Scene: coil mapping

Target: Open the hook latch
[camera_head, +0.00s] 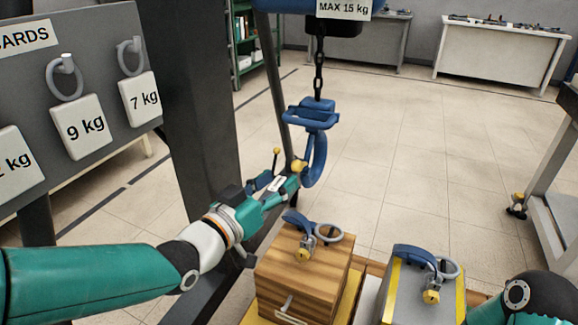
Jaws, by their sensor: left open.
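A blue hook (318,160) hangs from a dark chain below a hoist labelled MAX 15 kg. Its wide blue upper frame (312,117) shows above the curved part. A yellow knob (299,166) shows at the hook's left side, by my left gripper. My left gripper (283,176) is open, with its fingers at the lower left of the hook. I cannot tell whether they touch the hook or the knob, and the latch itself is hard to make out. My right arm shows in part at the lower right corner; its gripper does not show.
A wooden block (300,275) and a grey block (412,295) with yellow edges stand below the hook, with blue fittings and rings on top. A board (90,60) with weight tags is at left. A dark post (195,100) stands beside it. Open floor lies behind.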

